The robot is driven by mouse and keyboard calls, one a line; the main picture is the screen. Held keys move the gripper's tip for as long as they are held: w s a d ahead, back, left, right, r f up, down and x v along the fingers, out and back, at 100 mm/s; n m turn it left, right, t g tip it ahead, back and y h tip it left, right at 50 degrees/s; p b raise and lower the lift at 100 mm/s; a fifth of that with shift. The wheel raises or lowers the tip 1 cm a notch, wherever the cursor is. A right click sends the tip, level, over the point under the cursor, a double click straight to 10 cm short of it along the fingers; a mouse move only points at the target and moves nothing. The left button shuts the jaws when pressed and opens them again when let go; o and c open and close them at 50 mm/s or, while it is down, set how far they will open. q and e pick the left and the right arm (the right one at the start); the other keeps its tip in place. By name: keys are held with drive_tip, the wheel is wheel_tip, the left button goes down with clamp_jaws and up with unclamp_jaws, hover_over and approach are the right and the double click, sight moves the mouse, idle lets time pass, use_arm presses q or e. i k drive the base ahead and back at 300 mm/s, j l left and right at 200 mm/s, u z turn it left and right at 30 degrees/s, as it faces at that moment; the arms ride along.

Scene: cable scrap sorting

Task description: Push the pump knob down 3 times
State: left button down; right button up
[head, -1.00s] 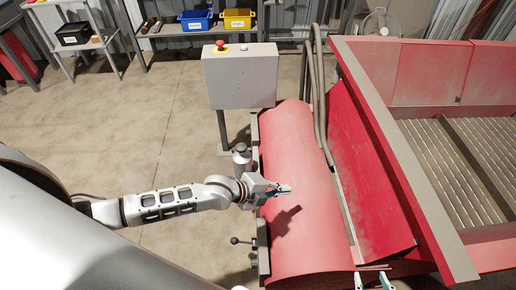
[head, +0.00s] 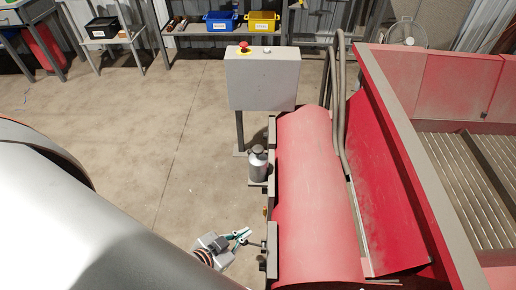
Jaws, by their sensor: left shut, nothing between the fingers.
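A grey metal canister with a dark knob-like top (head: 258,149) stands upright at the left side of the red machine; it looks like the pump. Lower down, a thin dark lever (head: 256,243) sticks out leftward from the machine's side. Its outer end is hidden at my left gripper (head: 245,235). That gripper is shut and empty, well below the canister in the picture and apart from it. I cannot tell whether its fingertips touch the lever. My right gripper does not show clearly.
The red machine's curved cover (head: 315,200) borders the canister on the right. A grey control box (head: 262,82) with a red button stands behind it. Blue (head: 221,21) and yellow (head: 263,22) bins sit on a back shelf. The floor to the left is open.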

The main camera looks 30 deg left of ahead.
sight(257, 149)
drive_tip(key=k+j+z, duration=0.1)
drive_tip(key=k+j, duration=0.1)
drive_tip(key=j, duration=0.25)
drive_tip(key=k+j+z, duration=0.15)
drive_tip(key=j, duration=0.25)
drive_tip(key=k+j, duration=0.15)
drive_tip(key=j, duration=0.2)
drive_tip(key=i+j+z, duration=0.15)
drive_tip(key=j, duration=0.2)
drive_tip(key=i+j+z, duration=0.1)
drive_tip(key=j, duration=0.25)
drive_tip(key=i+j+z, duration=0.15)
drive_tip(key=j, duration=0.25)
drive_tip(key=i, duration=0.1)
